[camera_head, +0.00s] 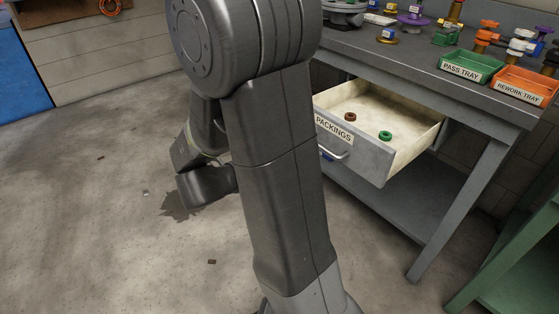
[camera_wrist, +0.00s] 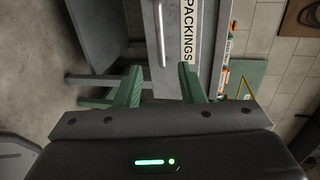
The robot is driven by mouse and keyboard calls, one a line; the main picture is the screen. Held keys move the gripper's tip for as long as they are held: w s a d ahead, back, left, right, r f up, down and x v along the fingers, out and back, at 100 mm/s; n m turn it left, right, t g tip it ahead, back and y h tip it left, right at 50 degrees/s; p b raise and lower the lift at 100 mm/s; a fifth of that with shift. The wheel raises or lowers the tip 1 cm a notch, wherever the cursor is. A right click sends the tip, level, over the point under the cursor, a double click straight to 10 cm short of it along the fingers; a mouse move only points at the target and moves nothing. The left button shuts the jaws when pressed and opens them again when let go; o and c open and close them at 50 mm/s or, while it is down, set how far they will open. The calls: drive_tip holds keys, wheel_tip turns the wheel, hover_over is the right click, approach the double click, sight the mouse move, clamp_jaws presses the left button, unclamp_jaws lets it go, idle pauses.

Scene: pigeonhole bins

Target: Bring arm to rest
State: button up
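My gripper (camera_wrist: 160,67) shows in the wrist view with its two green fingers apart and nothing held between them. The grey drawer front labelled PACKINGS (camera_wrist: 189,35) and its handle (camera_wrist: 160,30) lie beyond the fingers, apart from them. In the head view my arm stands upright in the middle, with dark wrist parts to its left; the fingers cannot be made out there. The PACKINGS drawer (camera_head: 366,160) stands open under the bench, holding a brown ring (camera_head: 350,118) and a green ring (camera_head: 385,135).
The grey bench (camera_head: 440,85) carries a green PASS TRAY (camera_head: 462,70), an orange REWORK TRAY (camera_head: 520,93) and several valve parts. A green frame (camera_head: 520,250) stands at lower right. The concrete floor (camera_head: 80,220) at left is mostly clear, with small scraps.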

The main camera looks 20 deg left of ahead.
sight(320, 149)
drive_tip(key=shift+w, duration=0.1)
drive_tip(key=b+x, duration=0.3)
drive_tip(key=x, duration=1)
drive_tip(key=shift+w+d, duration=0.25)
drive_tip(key=shift+w, duration=0.05)
drive_tip(key=shift+f, duration=0.1)
